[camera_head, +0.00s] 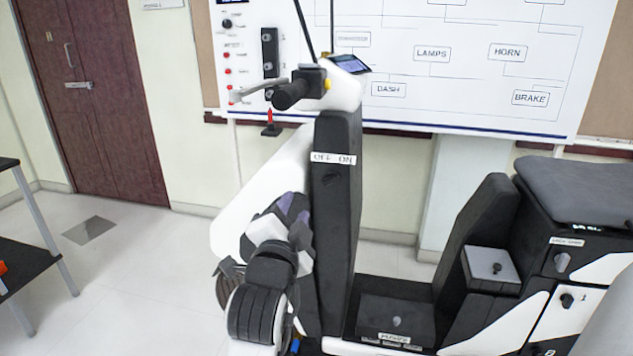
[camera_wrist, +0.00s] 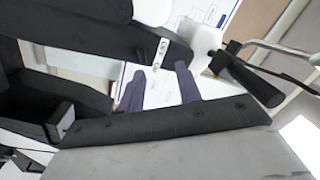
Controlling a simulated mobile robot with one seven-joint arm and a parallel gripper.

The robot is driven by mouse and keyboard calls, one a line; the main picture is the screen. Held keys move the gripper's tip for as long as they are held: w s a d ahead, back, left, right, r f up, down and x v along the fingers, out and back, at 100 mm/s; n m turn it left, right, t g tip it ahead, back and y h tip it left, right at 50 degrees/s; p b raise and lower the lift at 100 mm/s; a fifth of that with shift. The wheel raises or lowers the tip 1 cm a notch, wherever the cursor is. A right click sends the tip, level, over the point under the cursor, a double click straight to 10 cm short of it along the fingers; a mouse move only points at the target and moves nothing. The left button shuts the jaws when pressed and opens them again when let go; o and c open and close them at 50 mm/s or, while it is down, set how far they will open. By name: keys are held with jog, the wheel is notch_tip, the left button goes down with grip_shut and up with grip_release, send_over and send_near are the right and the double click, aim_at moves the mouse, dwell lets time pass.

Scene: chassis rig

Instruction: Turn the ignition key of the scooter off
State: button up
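The scooter's dark front column (camera_head: 336,225) stands upright in the middle of the head view. A white OFF ON label (camera_head: 333,158) is on it, with a small dark shape just below that may be the ignition key (camera_head: 328,181); its angle is too dark to tell. My gripper (camera_head: 293,208) is just left of the column, below the label's height. In the wrist view my gripper's (camera_wrist: 160,70) two purple fingers are spread apart with nothing between them. The label (camera_wrist: 163,52) shows beyond the fingertips. I cannot make out the key in that view.
The handlebar grip (camera_head: 292,92) juts out above the column. The scooter's footboard (camera_head: 395,318), a grey box (camera_head: 490,268) and the seat (camera_head: 575,185) lie to the right. A wiring board (camera_head: 450,60) hangs on the wall behind. The floor at left is mostly clear beside a dark shelf (camera_head: 28,268).

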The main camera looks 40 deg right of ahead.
aim_at(330, 182)
jog(key=shift+m+g, duration=0.7)
jog(key=w+d+p, duration=0.1)
jog(key=w+d, duration=0.1)
jog(key=d, duration=0.2)
jog(key=w+d+f+p, duration=0.1)
jog(key=w+d, duration=0.1)
jog(key=d, duration=0.3)
jog(key=w+d+p, duration=0.1)
jog(key=w+d, duration=0.2)
jog(key=d, duration=0.1)
jog(key=shift+d+f, duration=0.2)
jog(key=shift+f, duration=0.1)
jog(key=shift+h, duration=0.3)
jog(key=shift+c, duration=0.2)
grip_shut()
